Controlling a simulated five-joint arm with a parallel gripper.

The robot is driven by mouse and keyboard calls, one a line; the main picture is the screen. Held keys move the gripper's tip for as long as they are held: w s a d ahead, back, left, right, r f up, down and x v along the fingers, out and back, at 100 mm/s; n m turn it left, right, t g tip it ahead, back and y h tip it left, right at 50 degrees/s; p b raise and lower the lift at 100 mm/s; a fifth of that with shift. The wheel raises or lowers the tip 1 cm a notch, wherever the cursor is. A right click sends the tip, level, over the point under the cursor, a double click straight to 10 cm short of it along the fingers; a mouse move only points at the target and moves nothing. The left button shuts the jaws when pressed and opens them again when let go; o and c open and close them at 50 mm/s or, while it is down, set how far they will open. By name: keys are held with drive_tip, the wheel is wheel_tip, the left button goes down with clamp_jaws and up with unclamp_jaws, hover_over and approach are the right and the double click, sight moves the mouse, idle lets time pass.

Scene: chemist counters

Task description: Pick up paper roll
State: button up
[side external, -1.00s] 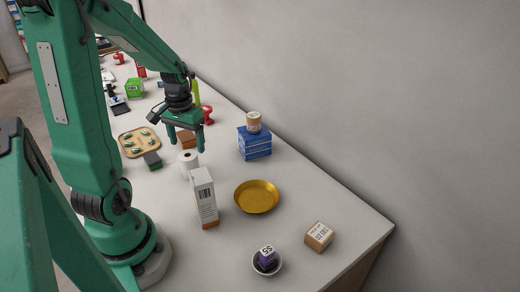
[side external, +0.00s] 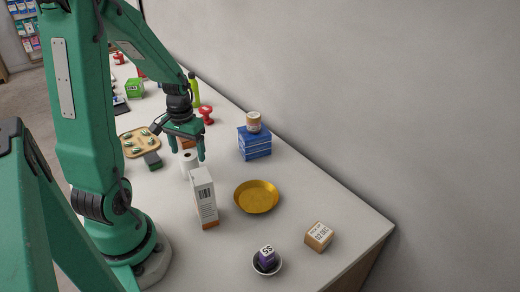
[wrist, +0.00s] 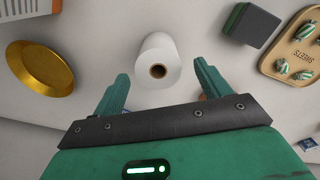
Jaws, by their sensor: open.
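The white paper roll (side external: 188,158) stands upright on the counter, partly hidden by my gripper and the white box in the side view. In the wrist view the paper roll (wrist: 158,62) shows its brown core, just ahead of and between the fingers. My gripper (side external: 187,155) points down over the roll. In the wrist view my gripper (wrist: 162,90) is open and empty, with one green finger to each side of the roll's near end. I cannot tell whether the fingertips are level with the roll.
A white and orange box (side external: 204,197) stands close in front of the roll. A gold dish (side external: 257,197) is to its right. A dark green box (wrist: 249,25) and a sweets tray (wrist: 297,50) lie on the other side. Blue boxes (side external: 254,145) stand behind right.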

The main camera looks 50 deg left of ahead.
sight(188, 155)
drive_tip(key=shift+f, duration=2.4)
drive_tip(key=c, duration=1.1)
drive_tip(key=shift+r, duration=0.2)
drive_tip(key=shift+r, duration=1.2)
drive_tip(key=w+d+r, duration=0.1)
drive_tip(key=d+r, duration=0.7)
drive_tip(key=d, duration=0.3)
drive_tip(key=shift+w+d+r, duration=0.15)
drive_tip(key=shift+w+d, duration=0.1)
drive_tip(key=shift+d, duration=0.1)
